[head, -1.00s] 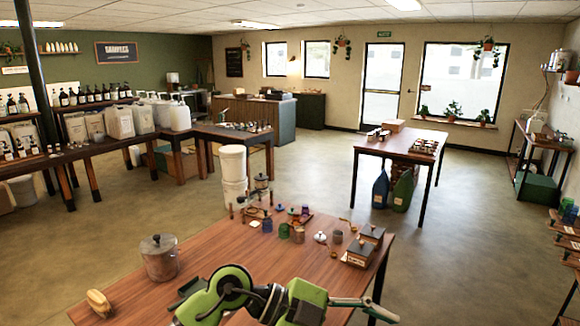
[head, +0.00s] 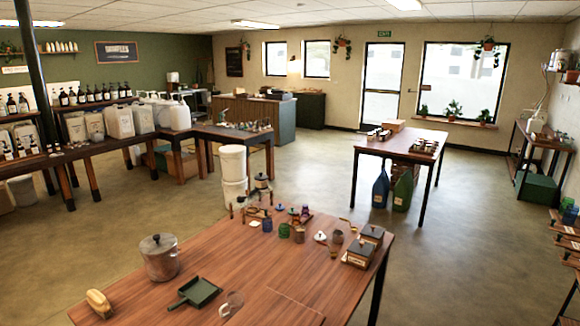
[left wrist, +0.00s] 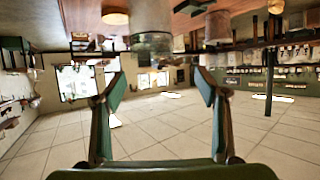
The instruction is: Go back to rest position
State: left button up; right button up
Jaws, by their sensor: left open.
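No arm or gripper of mine shows in the head view. In the left wrist view my left gripper (left wrist: 158,92) is open, its two green-tipped fingers spread wide with nothing between them. That view is upside down, with the ceiling tiles below and the wooden table at the top. The wooden table (head: 215,262) stands in front of me in the head view. My right gripper is in neither view.
Open floor (head: 440,240) lies to the right.

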pick_arm(q)
jog(key=s+a+f+m+g, duration=0.1)
jog(key=s+f+g, duration=0.5)
jog(key=s, duration=0.5)
jog(key=s+a+f+m+g, duration=0.1)
jog(key=s+f+g, duration=0.2)
jog(key=s+f, duration=0.55)
jog(key=s+f+g+b, duration=0.1)
jog(key=s+f+b, duration=0.15)
jog(key=f, duration=1.35)
jog(key=s+f+g+b, duration=0.15)
jog(key=f+b, duration=0.25)
jog(key=f, duration=1.2)
jog(key=s+a+f+b, duration=0.2)
jog(key=s+f+b, duration=0.2)
jog(key=s+f, duration=1.3)
notch_tip(320, 180, down, 4)
jog(key=shift+s+a+r+m+h+b, duration=0.1)
jog(key=shift+s+a+m+h+b, duration=0.2)
jog(key=shift+s+m+b, duration=0.1)
